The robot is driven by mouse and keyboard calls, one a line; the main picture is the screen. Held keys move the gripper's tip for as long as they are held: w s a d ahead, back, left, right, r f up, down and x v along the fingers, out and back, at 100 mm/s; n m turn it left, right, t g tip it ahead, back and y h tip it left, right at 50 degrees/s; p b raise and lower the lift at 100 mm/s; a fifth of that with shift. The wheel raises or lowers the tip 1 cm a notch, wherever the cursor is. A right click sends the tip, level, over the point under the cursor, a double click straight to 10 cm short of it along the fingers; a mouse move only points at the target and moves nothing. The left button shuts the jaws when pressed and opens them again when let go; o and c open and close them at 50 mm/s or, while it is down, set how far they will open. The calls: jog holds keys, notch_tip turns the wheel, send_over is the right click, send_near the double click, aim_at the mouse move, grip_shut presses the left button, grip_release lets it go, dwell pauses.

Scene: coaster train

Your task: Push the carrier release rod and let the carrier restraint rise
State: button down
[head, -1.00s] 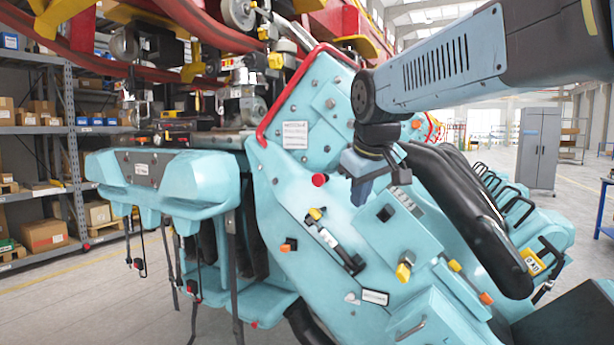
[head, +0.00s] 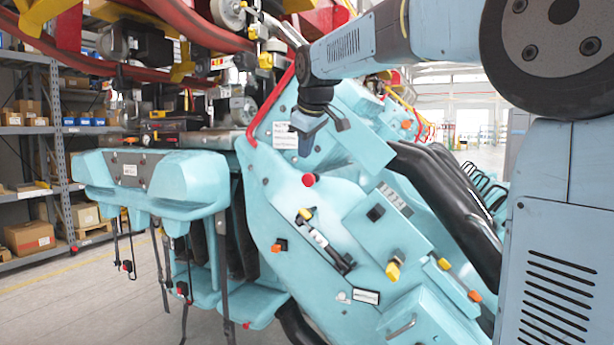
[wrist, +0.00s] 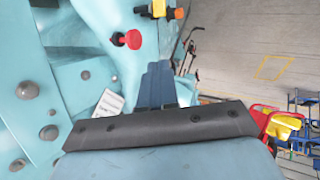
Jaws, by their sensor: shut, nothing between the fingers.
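The teal coaster carrier (head: 285,225) fills the middle of the head view. A red round knob (head: 309,180) sticks out of its side panel; I cannot tell whether it is the release rod. The knob also shows in the wrist view (wrist: 130,39). My gripper (head: 305,145) is shut and empty. It points down above the knob, in front of a white label, with an apparent gap between them. Thick black padded bars (head: 445,190), seemingly the carrier restraint, slope down to the right. My arm hides part of the carrier's upper right.
Yellow, orange and black fittings (head: 325,240) stick out of the side panel below the knob. A red rail (head: 268,98) edges the carrier just left of my gripper. Red track and machinery (head: 180,20) hang above. Shelves (head: 30,150) stand at the left.

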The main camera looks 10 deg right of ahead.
aim_at(308, 180)
jog(key=w+d+f, duration=0.2)
jog(key=w+f, duration=0.6)
jog(key=w, duration=0.1)
dwell(0.5)
jog(key=shift+w+f, duration=0.1)
jog(key=shift+w, duration=0.05)
